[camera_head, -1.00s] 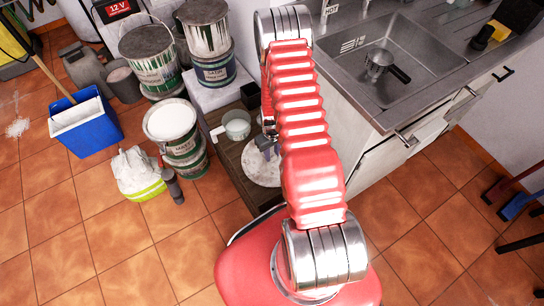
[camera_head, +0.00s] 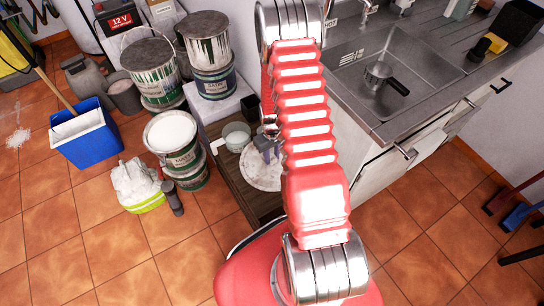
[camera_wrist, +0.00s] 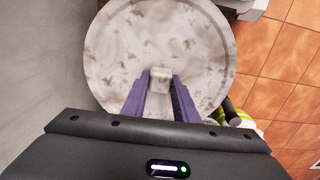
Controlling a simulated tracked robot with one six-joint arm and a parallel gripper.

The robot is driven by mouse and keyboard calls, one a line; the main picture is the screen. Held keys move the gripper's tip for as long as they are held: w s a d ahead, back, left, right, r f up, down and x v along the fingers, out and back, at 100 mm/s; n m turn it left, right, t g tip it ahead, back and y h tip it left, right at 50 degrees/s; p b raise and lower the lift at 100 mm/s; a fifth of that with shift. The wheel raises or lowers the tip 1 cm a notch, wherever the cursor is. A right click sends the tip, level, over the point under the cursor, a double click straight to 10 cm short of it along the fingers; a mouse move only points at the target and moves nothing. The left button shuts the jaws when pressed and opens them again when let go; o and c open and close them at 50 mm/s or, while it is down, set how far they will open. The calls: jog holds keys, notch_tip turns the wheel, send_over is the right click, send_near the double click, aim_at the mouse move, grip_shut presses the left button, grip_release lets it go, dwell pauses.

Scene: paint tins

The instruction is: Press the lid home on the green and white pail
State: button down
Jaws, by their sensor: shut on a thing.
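My gripper (camera_wrist: 159,95) is shut on the small pale block-like knob in the middle of a round, white, brown-mottled lid (camera_wrist: 125,40). In the head view the lid (camera_head: 257,177) shows as a pale disc beside my red arm, which hides its right part. My gripper (camera_head: 268,150) is partly hidden there too. What lies under the lid is hidden, and I cannot tell whether it touches anything below. A green and white pail (camera_head: 160,88) with white drips, a dark grey top and a wire handle stands at the upper left.
A dark wooden low bench (camera_head: 230,175) carries a pale pot (camera_head: 236,138). Stacked tins (camera_head: 183,160) with a white top, a lime bowl of rags (camera_head: 138,185), a dark tube (camera_head: 173,198) and a blue bucket (camera_head: 88,138) stand left. A sink counter (camera_head: 380,125) is at right. Front-left floor is clear.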

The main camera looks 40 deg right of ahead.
jog(key=c, duration=2)
grip_release()
jog(key=c, duration=0.3)
jog(key=shift+w+a+r, duration=0.2)
jog(key=shift+a, duration=0.05)
jog(key=w+a+r, duration=0.3)
jog(key=a+r, duration=0.4)
jog(key=a, duration=0.3)
jog(key=w+a+r, duration=0.3)
jog(key=a+r, duration=0.5)
jog(key=a, duration=0.2)
jog(key=shift+w+r+n, duration=0.2)
jog(key=shift+r+n, duration=0.1)
jog(key=shift+s, duration=0.15)
